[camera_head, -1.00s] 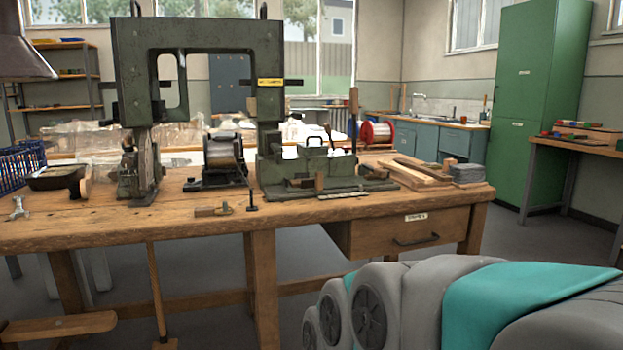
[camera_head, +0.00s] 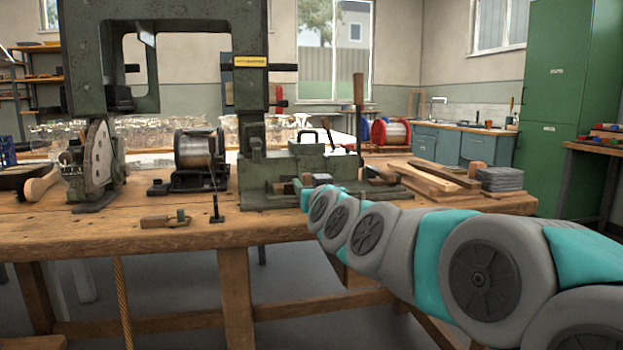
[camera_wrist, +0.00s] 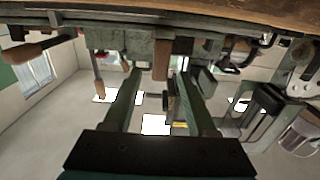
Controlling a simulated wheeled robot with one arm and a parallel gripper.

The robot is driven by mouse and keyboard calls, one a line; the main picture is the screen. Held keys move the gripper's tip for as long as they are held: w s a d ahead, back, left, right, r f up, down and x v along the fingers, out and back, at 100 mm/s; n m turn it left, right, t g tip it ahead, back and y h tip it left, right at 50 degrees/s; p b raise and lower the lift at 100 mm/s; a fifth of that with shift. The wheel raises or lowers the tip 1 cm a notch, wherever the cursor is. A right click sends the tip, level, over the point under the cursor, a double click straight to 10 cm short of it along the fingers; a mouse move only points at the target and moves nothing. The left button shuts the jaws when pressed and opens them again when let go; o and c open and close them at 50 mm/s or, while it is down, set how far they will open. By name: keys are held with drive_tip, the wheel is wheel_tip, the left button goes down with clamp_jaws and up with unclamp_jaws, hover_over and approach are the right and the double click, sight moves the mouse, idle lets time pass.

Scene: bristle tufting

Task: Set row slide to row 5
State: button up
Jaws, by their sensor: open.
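The green tufting machine (camera_head: 252,130) stands on the wooden bench, with a low green base at its right foot. My arm reaches over the bench front to this base, and its end covers part of it. In the wrist view, which looks upside down, my gripper (camera_wrist: 160,78) is open, its two green fingers apart. A brown handle-like block (camera_wrist: 161,60) hangs in the picture between the fingertips, below a long green rail (camera_wrist: 220,27). I cannot tell whether it touches a finger. It may be the row slide's grip; no row numbers are readable.
A wire spool (camera_head: 194,150) stands left of the base. A small wooden-handled piece (camera_head: 165,220) and a short black post (camera_head: 216,210) are near the front edge. Wood strips (camera_head: 445,175) and grey slabs (camera_head: 502,179) lie at the right. An upright wooden handle (camera_head: 358,100) rises behind the base.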

drive_tip(key=shift+x, duration=3.55)
drive_tip(key=shift+f, duration=0.1)
clamp_jaws()
